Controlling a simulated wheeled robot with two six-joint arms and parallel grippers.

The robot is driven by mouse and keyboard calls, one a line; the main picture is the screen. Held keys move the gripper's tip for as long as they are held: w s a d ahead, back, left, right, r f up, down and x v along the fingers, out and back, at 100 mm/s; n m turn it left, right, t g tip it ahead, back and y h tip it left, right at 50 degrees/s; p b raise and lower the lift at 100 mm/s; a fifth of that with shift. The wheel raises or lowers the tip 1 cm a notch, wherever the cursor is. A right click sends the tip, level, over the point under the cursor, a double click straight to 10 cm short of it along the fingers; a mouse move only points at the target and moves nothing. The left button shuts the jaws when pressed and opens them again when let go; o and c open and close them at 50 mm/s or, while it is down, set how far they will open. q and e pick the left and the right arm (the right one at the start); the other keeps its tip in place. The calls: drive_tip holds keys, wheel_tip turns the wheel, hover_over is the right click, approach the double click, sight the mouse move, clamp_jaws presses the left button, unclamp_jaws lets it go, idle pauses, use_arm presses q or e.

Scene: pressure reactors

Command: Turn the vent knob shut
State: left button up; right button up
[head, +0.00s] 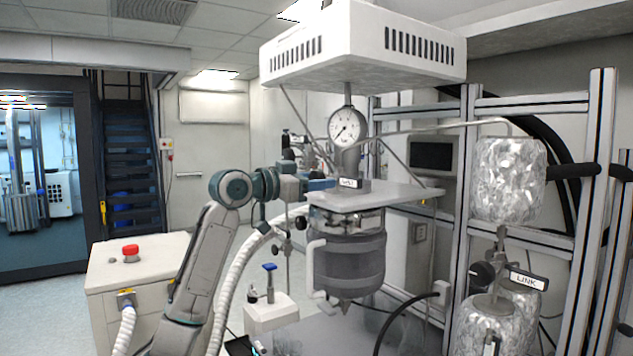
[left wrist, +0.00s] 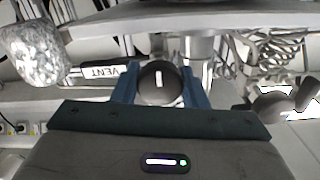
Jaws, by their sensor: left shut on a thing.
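The vent knob (left wrist: 160,83) is a dark round knob with a short white mark, which stands nearly upright in the left wrist view. My left gripper (left wrist: 160,90) has its two blue fingers on either side of the knob and is shut on it. A white VENT label (left wrist: 104,72) is beside the knob and reads upside down there. In the head view my left gripper (head: 320,184) reaches the reactor's top, left of a small label (head: 348,183); the knob itself is hidden there. My right gripper is not in view.
A pressure gauge (head: 344,125) rises above the plate (head: 400,195) over the reactor vessel (head: 346,260). A white box (head: 362,48) hangs overhead. Foil-wrapped vessels (head: 510,180) and a metal frame (head: 597,200) stand at the right. A cabinet with a red button (head: 130,250) is at the left.

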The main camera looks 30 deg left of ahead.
use_arm(q)
drive_tip(key=m+p, duration=0.1)
drive_tip(key=m, duration=0.1)
drive_tip(key=shift+r+m, duration=0.1)
drive_tip(key=shift+m, duration=0.3)
drive_tip(key=m+p, duration=0.1)
drive_tip(key=m, duration=0.4)
drive_tip(key=shift+m, duration=0.3)
drive_tip(key=m+p, duration=0.1)
drive_tip(key=m, duration=0.7)
drive_tip(key=shift+m, duration=0.7)
drive_tip(key=o, duration=1)
drive_tip(key=shift+c, duration=0.2)
